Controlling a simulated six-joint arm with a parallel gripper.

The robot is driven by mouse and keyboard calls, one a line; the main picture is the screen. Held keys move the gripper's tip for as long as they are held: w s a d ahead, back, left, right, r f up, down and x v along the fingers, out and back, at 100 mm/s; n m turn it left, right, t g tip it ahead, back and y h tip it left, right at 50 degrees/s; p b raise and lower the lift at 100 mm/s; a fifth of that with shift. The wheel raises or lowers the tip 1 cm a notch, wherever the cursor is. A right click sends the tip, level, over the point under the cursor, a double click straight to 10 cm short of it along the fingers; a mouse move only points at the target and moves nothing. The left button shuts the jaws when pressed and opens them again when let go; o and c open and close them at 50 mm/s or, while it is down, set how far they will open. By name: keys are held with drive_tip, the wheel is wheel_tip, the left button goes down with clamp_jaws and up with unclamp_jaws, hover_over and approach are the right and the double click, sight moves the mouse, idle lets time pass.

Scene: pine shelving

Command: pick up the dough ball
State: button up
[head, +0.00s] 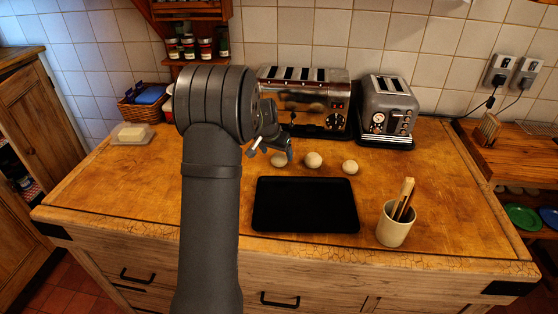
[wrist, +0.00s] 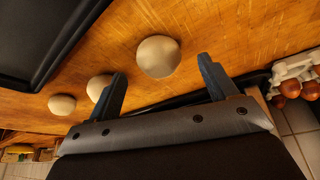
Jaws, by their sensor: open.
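Three pale dough balls lie in a row on the wooden counter. In the head view they are the left ball (head: 279,160), the middle ball (head: 313,160) and the right ball (head: 350,167). In the wrist view, one dough ball (wrist: 158,57) lies just beyond the gap between my fingertips, apart from them. Two more, one nearer (wrist: 99,87) and one farther (wrist: 62,104), lie to the left, outside the fingers. My gripper (wrist: 162,75) is open and empty. In the head view it shows near the left ball, partly hidden by my arm.
A black tray (head: 305,204) lies in front of the balls. A long toaster (head: 305,92) and a smaller toaster (head: 388,108) stand behind them. A utensil crock (head: 395,225) stands at the front right. A butter dish (head: 132,133) is at the left. The counter's right side is clear.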

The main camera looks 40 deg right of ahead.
sight(278, 156)
drive_tip(key=x, duration=0.4)
drive_tip(key=shift+a, duration=0.1)
drive_tip(key=shift+r, duration=0.1)
drive_tip(key=shift+c, duration=0.5)
drive_tip(key=c, duration=0.7)
drive_tip(key=shift+o, duration=0.2)
